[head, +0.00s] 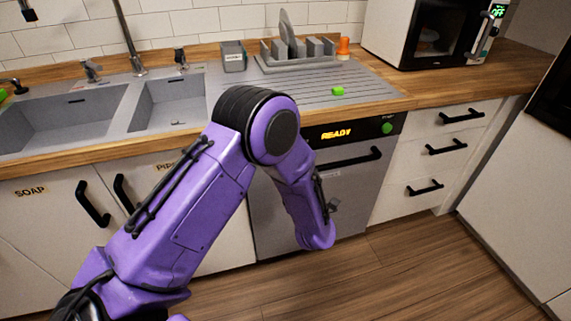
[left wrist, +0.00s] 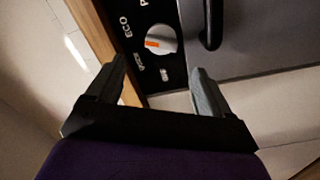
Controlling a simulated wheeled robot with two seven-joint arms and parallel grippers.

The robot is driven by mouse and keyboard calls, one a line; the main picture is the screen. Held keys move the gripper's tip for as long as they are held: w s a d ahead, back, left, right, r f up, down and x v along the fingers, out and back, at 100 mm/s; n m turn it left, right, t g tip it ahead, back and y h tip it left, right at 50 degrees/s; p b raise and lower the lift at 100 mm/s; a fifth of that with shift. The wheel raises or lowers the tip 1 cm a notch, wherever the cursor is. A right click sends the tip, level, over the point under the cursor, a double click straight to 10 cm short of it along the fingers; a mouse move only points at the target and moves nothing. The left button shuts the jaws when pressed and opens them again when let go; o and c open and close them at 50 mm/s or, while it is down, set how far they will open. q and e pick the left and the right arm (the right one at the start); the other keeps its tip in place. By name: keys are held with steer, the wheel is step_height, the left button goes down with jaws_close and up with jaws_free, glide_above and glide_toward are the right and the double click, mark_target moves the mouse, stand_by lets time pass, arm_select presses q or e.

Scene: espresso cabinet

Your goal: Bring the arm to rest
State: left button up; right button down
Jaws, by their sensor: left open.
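My left arm comes in from the lower left in the head view, bends at a high elbow in front of the counter, and its forearm points down in front of the dishwasher (head: 350,190). The left gripper is hidden behind the forearm there. In the left wrist view my left gripper (left wrist: 157,66) is open, with nothing between its fingers. Beyond the fingertips is the dishwasher's black panel with a white dial (left wrist: 161,39) bearing an orange mark, beside the word ECO. The fingers appear apart from the dial. My right gripper is not in view.
The dishwasher door is shut, its display (head: 336,133) reads READY, and a black handle (head: 348,158) sticks out. Above are the wooden counter edge (head: 120,152), sinks (head: 170,103), a dish rack (head: 297,60) and a green sponge-like block (head: 338,91). Open floor (head: 410,265) lies at right.

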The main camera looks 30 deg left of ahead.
arm_select(q)
steer(key=shift+v, duration=0.8)
steer(key=s+d+f+m+g+h+p, duration=0.1)
steer(key=s+d+f+m+g+h, duration=0.15)
steer(key=s+f+m+h, duration=0.9)
steer(key=s+a+f+m+g, duration=0.1)
steer(key=s+f+g, duration=0.1)
steer(key=s, duration=0.5)
steer(key=s+a+f+m+g, duration=0.1)
steer(key=s+f+m+g, duration=0.1)
steer(key=s+f, duration=0.3)
steer(key=s+f+m+g+y+p, duration=0.1)
steer(key=s+f, duration=0.3)
steer(key=s, duration=0.4)
steer(key=shift+s+a+m+g, duration=0.35)
steer(key=shift+a+g, duration=0.05)
steer(key=shift+g, duration=0.05)
steer(key=shift+w, duration=0.1)
